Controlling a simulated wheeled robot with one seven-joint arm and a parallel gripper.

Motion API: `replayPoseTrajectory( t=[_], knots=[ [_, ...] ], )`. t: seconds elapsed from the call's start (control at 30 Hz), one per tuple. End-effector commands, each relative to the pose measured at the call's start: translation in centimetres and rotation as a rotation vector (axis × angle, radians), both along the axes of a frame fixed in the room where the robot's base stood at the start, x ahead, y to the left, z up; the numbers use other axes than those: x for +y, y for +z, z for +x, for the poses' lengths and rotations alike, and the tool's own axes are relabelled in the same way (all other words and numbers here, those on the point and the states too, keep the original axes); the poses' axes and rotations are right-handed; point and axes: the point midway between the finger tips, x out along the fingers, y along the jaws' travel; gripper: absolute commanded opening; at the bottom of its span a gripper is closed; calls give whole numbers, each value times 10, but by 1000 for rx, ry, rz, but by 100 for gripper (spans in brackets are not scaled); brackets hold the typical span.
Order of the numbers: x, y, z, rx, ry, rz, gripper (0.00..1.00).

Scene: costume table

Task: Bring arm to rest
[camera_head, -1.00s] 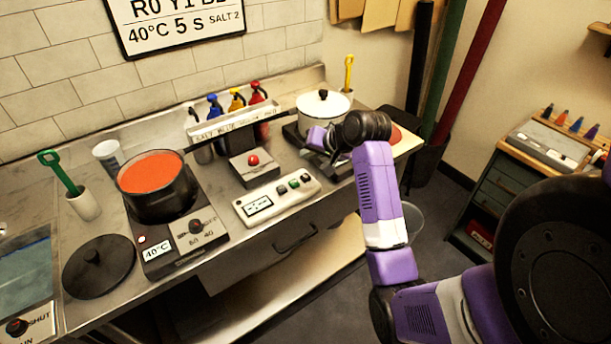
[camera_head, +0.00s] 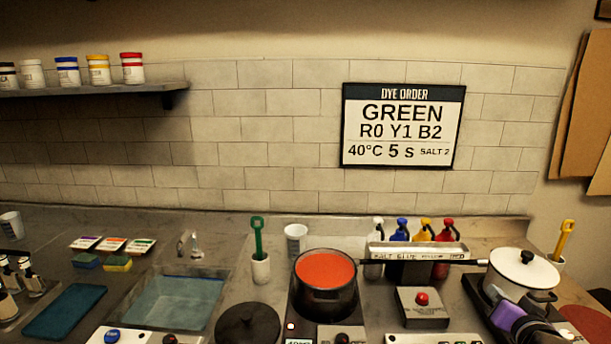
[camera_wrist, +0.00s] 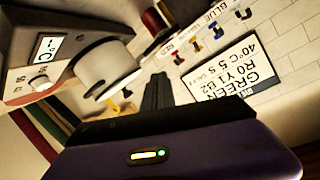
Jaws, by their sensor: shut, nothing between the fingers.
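My gripper shows in the wrist view (camera_wrist: 157,82) as two dark fingers closed together, with nothing between them. Its purple housing (camera_wrist: 180,150) fills the bottom of that view. In the head view only part of my purple and black arm end shows at the lower right, in front of the white pot (camera_head: 524,275); the fingertips are not clear there. The pot has a black-knobbed lid and also shows in the wrist view (camera_wrist: 105,65). Whether the gripper touches anything cannot be told for certain.
A pot of red liquid (camera_head: 326,282) stands on a burner, with a black lid (camera_head: 248,326) beside it. Pump bottles (camera_head: 402,230) stand behind a labelled rack (camera_head: 417,252). A red-button box (camera_head: 422,308), a sink (camera_head: 172,300) and a yellow-handled tool (camera_head: 567,238) share the counter.

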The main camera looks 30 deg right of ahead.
Motion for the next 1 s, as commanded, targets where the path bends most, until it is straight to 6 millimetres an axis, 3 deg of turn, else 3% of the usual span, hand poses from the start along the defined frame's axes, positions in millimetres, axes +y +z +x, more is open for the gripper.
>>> replayPoseTrajectory(
  t=[0.03, 0.27, 0.47, 0.7, 1.0],
  knots=[
    [21, -9, 0, -5, 12, -34, 0],
    [114, -27, -13, -35, 78, -207, 0],
    [199, -37, -40, -44, 170, -320, 0],
    [291, -42, -87, -37, 321, -416, 0],
    [381, -51, -162, 22, 571, -448, 0]
  ],
)
